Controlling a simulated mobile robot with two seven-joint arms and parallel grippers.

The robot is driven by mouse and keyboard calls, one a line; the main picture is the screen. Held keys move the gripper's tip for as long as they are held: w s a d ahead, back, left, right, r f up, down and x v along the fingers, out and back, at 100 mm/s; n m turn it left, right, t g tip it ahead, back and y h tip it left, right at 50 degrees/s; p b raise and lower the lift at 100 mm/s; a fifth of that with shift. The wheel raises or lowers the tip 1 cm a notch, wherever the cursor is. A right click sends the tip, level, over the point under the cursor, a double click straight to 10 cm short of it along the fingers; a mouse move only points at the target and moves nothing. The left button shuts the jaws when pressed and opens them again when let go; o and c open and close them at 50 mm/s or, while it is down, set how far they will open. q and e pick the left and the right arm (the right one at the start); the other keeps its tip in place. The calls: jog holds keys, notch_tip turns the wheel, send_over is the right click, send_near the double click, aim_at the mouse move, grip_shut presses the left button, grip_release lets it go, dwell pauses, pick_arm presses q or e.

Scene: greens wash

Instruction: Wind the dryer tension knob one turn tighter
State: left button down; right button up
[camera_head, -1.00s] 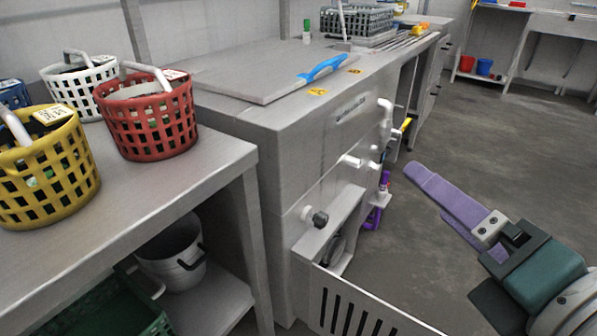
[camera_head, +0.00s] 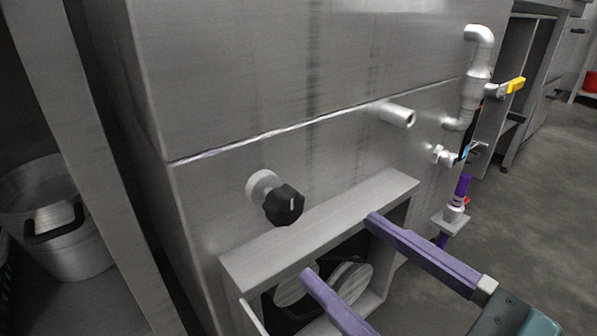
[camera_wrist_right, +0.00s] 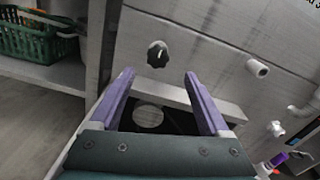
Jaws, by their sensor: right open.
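The dryer tension knob (camera_head: 284,204) is black and lobed with a pale mark on its face. It stands out on a short pale shaft from the grey metal front (camera_head: 230,140), above an open box-like recess. My right gripper (camera_head: 336,245) is open and empty, its two purple fingers apart, below and to the right of the knob and not touching it. In the right wrist view the knob (camera_wrist_right: 158,54) shows ahead, beyond the fingertips and between their lines. My left gripper is not in view.
The recess frame (camera_head: 320,222) juts out just below the knob, with round parts inside. A pipe stub (camera_head: 397,115) and a bent pipe with a yellow-handled valve (camera_head: 508,87) stick out at the right. A pale bucket (camera_head: 60,225) stands on a shelf at the left.

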aim_at(291, 209)
jog(key=x, duration=0.9)
jog(key=shift+s+a+b, duration=0.1)
jog(key=shift+a+b, duration=0.1)
jog(key=shift+b, duration=0.1)
jog(key=shift+c, duration=0.2)
grip_shut()
